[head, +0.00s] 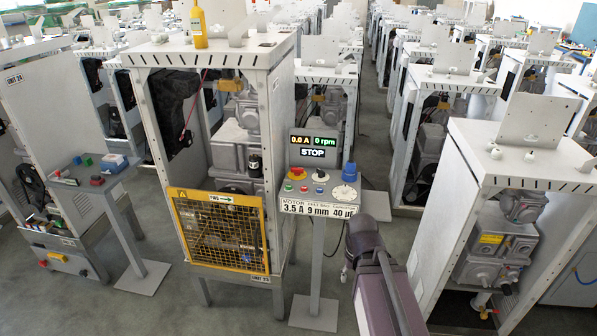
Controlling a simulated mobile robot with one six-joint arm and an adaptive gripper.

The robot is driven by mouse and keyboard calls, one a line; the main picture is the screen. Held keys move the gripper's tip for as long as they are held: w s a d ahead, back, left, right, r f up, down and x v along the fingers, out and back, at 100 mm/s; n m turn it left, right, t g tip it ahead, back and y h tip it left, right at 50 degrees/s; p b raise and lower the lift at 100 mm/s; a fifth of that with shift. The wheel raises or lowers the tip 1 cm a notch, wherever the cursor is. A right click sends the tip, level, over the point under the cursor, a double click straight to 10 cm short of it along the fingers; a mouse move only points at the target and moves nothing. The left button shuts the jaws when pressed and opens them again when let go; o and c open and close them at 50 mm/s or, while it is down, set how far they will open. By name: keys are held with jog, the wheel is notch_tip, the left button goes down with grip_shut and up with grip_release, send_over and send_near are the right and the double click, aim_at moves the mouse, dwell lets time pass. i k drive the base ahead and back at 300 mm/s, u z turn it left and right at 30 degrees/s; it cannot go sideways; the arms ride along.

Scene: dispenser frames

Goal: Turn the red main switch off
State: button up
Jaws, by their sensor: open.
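The control panel (333,207) stands on a post at the front right of the middle dispenser frame. A larger red control (297,172) sits at its upper left, and a small red button (304,189) is below it beside a green one (288,188). I cannot tell which red one is the main switch, or its position. The display (313,145) reads 0.0 A, 0 rpm and STOP. My purple arm reaches up from the bottom, just right of the panel post. My gripper cannot be made out; the arm seems to hide it.
The panel also bears a black knob (320,175), a blue knob (349,170) and a white dial (344,192). A yellow mesh guard (220,232) covers the middle frame's lower front. Another frame (522,150) stands close on the right. Grey floor lies between them.

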aim_at(297, 170)
jog(key=u, duration=0.3)
jog(key=i, duration=0.85)
jog(key=z, duration=0.05)
